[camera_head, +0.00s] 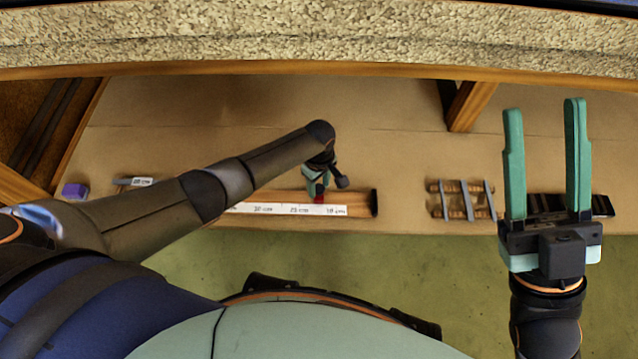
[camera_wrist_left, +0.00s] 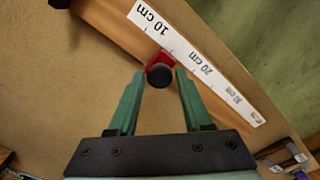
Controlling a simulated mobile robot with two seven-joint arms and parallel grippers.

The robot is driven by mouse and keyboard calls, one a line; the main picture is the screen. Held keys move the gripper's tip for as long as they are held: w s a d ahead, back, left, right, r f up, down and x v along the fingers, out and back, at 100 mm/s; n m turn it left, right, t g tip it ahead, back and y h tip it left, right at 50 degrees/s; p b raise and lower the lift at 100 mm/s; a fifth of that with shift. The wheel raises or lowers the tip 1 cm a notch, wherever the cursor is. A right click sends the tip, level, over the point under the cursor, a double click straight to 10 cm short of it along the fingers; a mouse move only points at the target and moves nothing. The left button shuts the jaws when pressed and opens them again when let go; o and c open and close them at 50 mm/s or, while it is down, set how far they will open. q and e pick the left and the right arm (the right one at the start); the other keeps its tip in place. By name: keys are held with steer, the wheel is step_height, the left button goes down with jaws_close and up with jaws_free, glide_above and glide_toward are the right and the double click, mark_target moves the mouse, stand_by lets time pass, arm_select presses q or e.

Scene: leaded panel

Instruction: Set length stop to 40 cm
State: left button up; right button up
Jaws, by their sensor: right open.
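The length stop is a red block (camera_head: 319,195) with a black knob, on a wooden rail with a white scale (camera_head: 285,209). In the left wrist view the red block (camera_wrist_left: 160,57) stands beside the scale (camera_wrist_left: 180,50) between the 10 cm and 20 cm marks, and its black knob (camera_wrist_left: 159,75) faces me. My left gripper (camera_head: 318,183) is over the stop. In the wrist view its fingers (camera_wrist_left: 161,72) are apart, one on each side of the knob; contact is unclear. My arm hides the rail's left part. My right gripper (camera_head: 545,110) is open and empty at the right.
A purple block (camera_head: 75,191) and a labelled piece (camera_head: 140,182) lie at the left. A small wooden rack with grey bars (camera_head: 462,200) stands right of the rail. A dark strip (camera_head: 602,205) lies partly behind my right gripper. A wooden post (camera_head: 470,105) stands at the back.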

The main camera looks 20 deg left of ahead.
arm_select(q)
jaws_close()
stand_by(1.0)
